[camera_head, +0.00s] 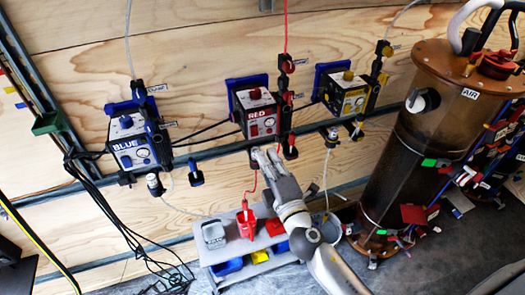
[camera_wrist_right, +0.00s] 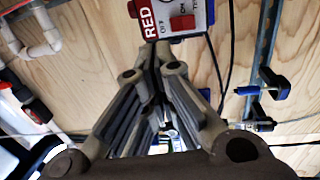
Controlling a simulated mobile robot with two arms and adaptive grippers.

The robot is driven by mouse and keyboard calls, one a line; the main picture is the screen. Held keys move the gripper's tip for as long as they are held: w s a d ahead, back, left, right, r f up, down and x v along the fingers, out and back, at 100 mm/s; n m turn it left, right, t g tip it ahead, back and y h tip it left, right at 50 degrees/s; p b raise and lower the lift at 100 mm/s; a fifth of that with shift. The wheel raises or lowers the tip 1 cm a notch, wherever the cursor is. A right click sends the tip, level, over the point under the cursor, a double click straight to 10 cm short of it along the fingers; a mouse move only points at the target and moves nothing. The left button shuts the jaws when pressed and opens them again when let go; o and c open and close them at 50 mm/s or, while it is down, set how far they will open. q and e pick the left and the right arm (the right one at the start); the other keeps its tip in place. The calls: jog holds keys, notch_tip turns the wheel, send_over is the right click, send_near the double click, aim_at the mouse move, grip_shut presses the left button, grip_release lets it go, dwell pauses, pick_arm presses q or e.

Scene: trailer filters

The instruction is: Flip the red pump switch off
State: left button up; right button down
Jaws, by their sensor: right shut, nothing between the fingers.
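The red pump box (camera_head: 258,116) is mounted on the plywood wall, with a "RED" label and a dial on top. Its red switch (camera_head: 254,131) is on the lower front face. In the right wrist view the red switch (camera_wrist_right: 182,22) shows near the top, beside "ON" and "OFF" lettering; which side is pressed is too small to tell. My right gripper (camera_head: 262,152) is shut and empty, just below the pump box. In the right wrist view its closed fingertips (camera_wrist_right: 157,46) lie below and left of the switch and appear apart from it. My left gripper is not in view.
The blue pump box (camera_head: 132,145) stands to the left and the yellow one (camera_head: 345,95) to the right. A grey cart (camera_head: 215,254) holds a red container (camera_head: 246,226) below. A large brown tank (camera_head: 425,140) stands at right. Hoses and cables hang around the pumps.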

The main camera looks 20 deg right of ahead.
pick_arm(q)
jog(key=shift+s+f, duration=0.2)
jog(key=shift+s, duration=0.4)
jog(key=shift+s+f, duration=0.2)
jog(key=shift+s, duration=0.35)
pick_arm(e)
jog(key=s, duration=0.3)
jog(key=shift+s+r, duration=0.1)
jog(key=shift+r, duration=0.15)
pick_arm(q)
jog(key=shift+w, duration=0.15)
